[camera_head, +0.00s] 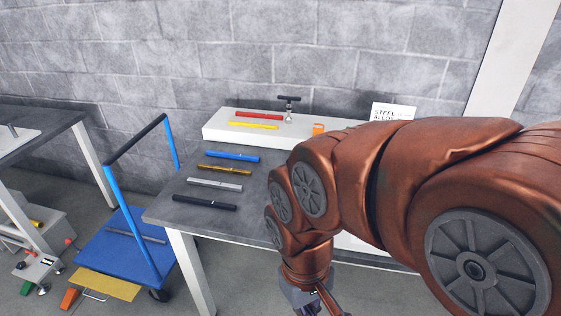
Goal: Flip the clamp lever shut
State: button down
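A black T-shaped handle (289,99) stands upright above a small silver knob or base (288,118) at the back of a long white block (218,128). It looks like the clamp lever, but it is too small to be sure. My gripper (308,300) hangs at the bottom edge, in front of the table and well apart from the handle. Its fingers are mostly cut off, so I cannot tell whether it is open or holding anything. My arm hides the right part of the block and table.
Red (258,115) and yellow strips (253,125) and an orange piece (318,129) are on the block. Several strips, including a blue one (232,156), lie on the grey table (165,207). A blue cart (120,240) stands to the left. A sign (393,111) stands behind.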

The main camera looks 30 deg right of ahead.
jog(key=w+d+f+n+h+b, duration=0.1)
jog(key=w+d+f+h+b, duration=0.15)
jog(key=d, duration=0.45)
jog(key=w+d+f+h+b, duration=0.1)
jog(key=w+d+h+b, duration=0.15)
jog(key=d, duration=0.45)
jog(key=w+d+r+n+t+h+b, duration=0.2)
jog(key=w+d+n+h+b, duration=0.2)
jog(key=w+d+n+h, duration=0.5)
jog(key=w+a+f+n+t+b, duration=0.2)
jog(key=w+n, duration=0.3)
jog(key=w, duration=0.3)
jog(key=w+a+f+n+t+b, duration=0.2)
jog(key=w+n+t, duration=0.3)
jog(key=w, duration=0.3)
jog(key=w+a+f+n+t+b, duration=0.1)
jog(key=w+f+n+t+b, duration=0.1)
jog(key=w+n, duration=0.3)
jog(key=shift+w+a+f+t+b, duration=0.15)
jog(key=shift+w+t, duration=0.1)
jog(key=shift+w, duration=0.45)
jog(key=shift+w+a+f+t+b, duration=0.15)
jog(key=shift+w+t, duration=0.15)
jog(key=shift+w, duration=0.4)
jog(key=shift+w+a+t+b, duration=0.15)
jog(key=shift+w+t, duration=0.1)
jog(key=shift+w, duration=0.45)
jog(key=shift+d, duration=0.1)
jog(key=shift+p+x, duration=0.7)
jog(key=shift+x, duration=6.35)
